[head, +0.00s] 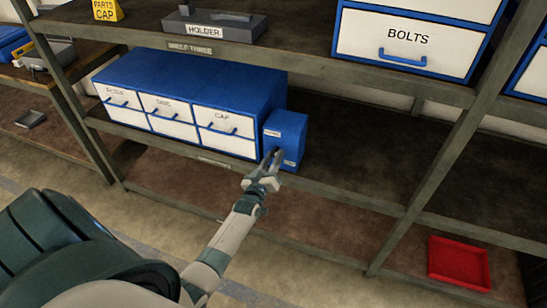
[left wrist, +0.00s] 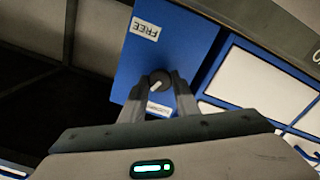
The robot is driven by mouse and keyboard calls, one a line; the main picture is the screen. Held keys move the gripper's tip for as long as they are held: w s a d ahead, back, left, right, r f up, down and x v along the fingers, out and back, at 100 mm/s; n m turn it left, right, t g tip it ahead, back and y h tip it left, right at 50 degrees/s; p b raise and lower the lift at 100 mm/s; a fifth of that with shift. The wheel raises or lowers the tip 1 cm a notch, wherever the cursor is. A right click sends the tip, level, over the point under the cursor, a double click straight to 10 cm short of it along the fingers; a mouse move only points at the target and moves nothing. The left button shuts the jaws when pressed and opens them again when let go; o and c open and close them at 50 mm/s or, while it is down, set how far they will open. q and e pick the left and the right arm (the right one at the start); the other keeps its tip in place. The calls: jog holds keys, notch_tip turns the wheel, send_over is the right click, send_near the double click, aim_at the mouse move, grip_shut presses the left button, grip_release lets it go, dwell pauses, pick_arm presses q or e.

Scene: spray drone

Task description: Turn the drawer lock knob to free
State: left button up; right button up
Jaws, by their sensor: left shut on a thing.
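The lock knob (left wrist: 160,80) is round and dark with a slanted white mark; it is on a blue box (head: 287,130) at the right end of the blue drawer cabinet. The box also shows in the left wrist view (left wrist: 190,42). A FREE label (left wrist: 145,28) is on its face, and a second label (left wrist: 158,108) near the fingers is partly hidden and unreadable. My left gripper (head: 272,156) reaches the box front; in the left wrist view its fingers (left wrist: 158,90) are shut on the knob's sides. The knob is hard to make out in the head view. My right gripper is not in view.
The shelf right of the box is bare. A red tray (head: 460,262) lies low at right.

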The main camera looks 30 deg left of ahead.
pick_arm(q)
jog(key=shift+m, duration=6.8)
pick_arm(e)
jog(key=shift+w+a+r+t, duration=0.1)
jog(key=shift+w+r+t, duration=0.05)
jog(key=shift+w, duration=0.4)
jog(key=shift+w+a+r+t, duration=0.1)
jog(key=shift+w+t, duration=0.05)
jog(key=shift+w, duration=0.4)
pick_arm(q)
jog(key=o, duration=1)
jog(key=shift+o, duration=0.2)
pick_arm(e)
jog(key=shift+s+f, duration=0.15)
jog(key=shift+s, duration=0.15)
pick_arm(q)
jog(key=shift+s, duration=0.15)
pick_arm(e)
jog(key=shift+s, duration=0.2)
